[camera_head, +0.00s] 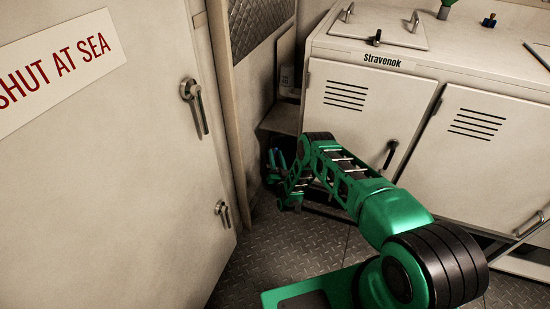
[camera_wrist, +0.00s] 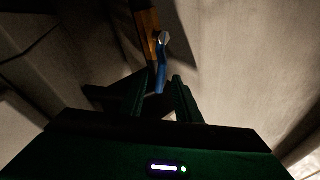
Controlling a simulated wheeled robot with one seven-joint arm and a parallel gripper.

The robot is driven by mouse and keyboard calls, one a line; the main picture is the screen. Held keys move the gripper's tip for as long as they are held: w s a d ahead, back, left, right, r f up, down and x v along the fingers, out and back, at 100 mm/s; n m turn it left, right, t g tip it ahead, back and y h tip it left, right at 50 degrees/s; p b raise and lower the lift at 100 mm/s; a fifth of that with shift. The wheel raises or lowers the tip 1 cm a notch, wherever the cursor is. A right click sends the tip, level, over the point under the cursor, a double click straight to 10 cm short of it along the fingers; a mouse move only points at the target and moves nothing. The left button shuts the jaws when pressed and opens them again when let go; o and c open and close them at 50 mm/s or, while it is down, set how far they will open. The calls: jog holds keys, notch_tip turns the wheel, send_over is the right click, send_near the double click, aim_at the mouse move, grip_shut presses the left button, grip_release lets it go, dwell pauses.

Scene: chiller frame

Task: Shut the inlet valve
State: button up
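In the wrist view a blue lever (camera_wrist: 161,68), taken to be the inlet valve's handle, hangs from a round metal pivot on an orange-brown pipe (camera_wrist: 147,28). Its lower end lies between my two dark fingers or just beyond their tips; I cannot tell whether they touch it. My gripper (camera_wrist: 158,84) is open, with a finger on each side of the lever's end. In the head view my green arm reaches into the dark corner left of the cabinet; my gripper (camera_head: 277,160) is small there, and the valve cannot be made out.
The white Stravenok cabinet (camera_head: 345,98) with louvred doors stands right of the corner. A pale door (camera_head: 150,150) with lever handles is on the left. A low ledge (camera_head: 284,119) sits above the corner. Checkered metal floor (camera_head: 290,248) shows between door and cabinet.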

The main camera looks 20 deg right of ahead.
jog(key=d+v, duration=0.1)
jog(key=v, duration=0.9)
jog(key=shift+s+a, duration=0.3)
jog(key=shift+a, duration=0.2)
jog(key=shift+f, duration=0.15)
